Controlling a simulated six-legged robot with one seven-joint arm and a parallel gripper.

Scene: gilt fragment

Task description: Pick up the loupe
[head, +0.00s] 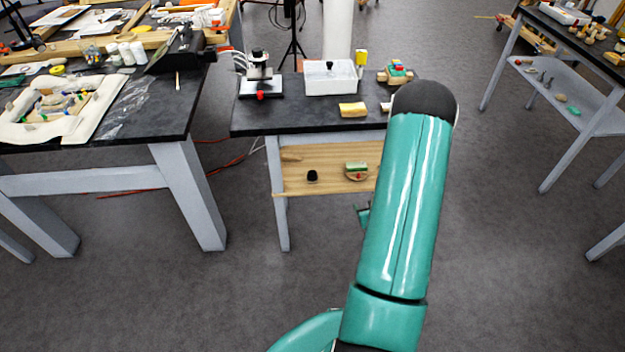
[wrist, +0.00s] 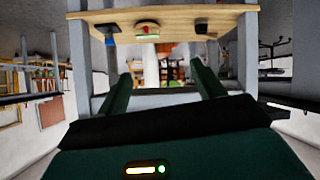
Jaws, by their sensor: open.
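A small black object, which may be the loupe (head: 312,176), sits on the wooden lower shelf of the middle table. It is too small to tell for sure. What looks like the same black object shows in the wrist view (wrist: 201,29), where left and right appear swapped. My gripper (wrist: 163,78) is open, its two green fingers apart with nothing between them. The shelf lies beyond the fingertips, toward the top of the wrist view. In the head view my arm hides most of the gripper.
A round item with a green top (head: 357,170) sits beside the black object on the wooden shelf (head: 325,158). The dark tabletop (head: 300,118) above bears a white tray (head: 330,88), a yellow sponge (head: 353,109) and a microscope-like device (head: 260,80). Table legs flank the shelf.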

